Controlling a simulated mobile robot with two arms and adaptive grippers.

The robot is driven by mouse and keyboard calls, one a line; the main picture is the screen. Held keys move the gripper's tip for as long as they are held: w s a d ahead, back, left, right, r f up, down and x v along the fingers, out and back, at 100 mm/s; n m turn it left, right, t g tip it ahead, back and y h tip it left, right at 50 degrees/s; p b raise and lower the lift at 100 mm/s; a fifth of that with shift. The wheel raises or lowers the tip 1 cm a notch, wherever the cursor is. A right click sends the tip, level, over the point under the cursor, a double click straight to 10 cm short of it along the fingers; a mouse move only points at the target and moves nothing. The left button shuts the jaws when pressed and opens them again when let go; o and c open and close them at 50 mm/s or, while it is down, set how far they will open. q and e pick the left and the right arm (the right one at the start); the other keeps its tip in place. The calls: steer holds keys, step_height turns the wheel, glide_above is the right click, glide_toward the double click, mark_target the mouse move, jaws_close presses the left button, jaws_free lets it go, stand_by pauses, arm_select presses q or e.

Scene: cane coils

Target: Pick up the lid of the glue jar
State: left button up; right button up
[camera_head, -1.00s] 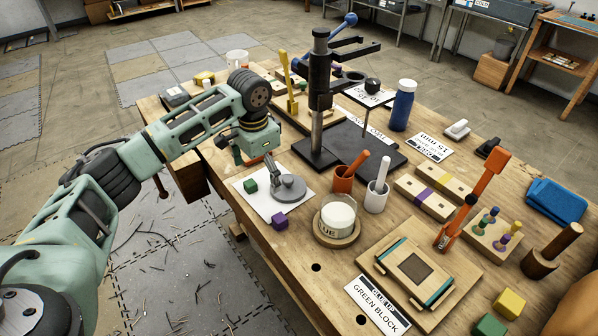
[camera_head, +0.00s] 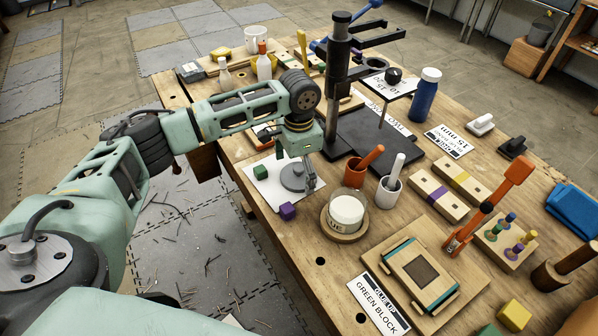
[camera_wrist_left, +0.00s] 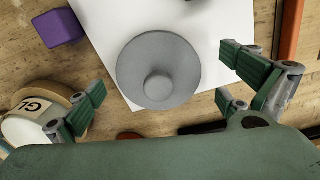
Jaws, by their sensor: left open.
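The lid is a grey disc with a small round knob (camera_head: 292,178), lying flat on a white sheet (camera_head: 262,192). In the left wrist view the lid (camera_wrist_left: 158,70) lies between the spread fingers, nearer the left ones. The glue jar (camera_head: 347,211) is clear with white contents and stands on a round wooden coaster, right of the lid. Part of it shows in the left wrist view (camera_wrist_left: 30,128). My left gripper (camera_head: 308,184) is open and empty, close above the lid's right side; the exact height is hard to judge. My right gripper is not in view.
A green cube (camera_head: 261,172) and a purple cube (camera_head: 287,211) sit beside the lid. A black press stand (camera_head: 338,85) rises behind the gripper. An orange mortar (camera_head: 356,172) and a white one (camera_head: 388,192) stand to the right. Bare wood lies in front of the sheet.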

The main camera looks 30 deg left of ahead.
arm_select(q)
steer(key=c, duration=0.7)
steer(key=shift+s, duration=0.1)
steer(key=c, duration=0.5)
steer(key=shift+o, duration=0.2)
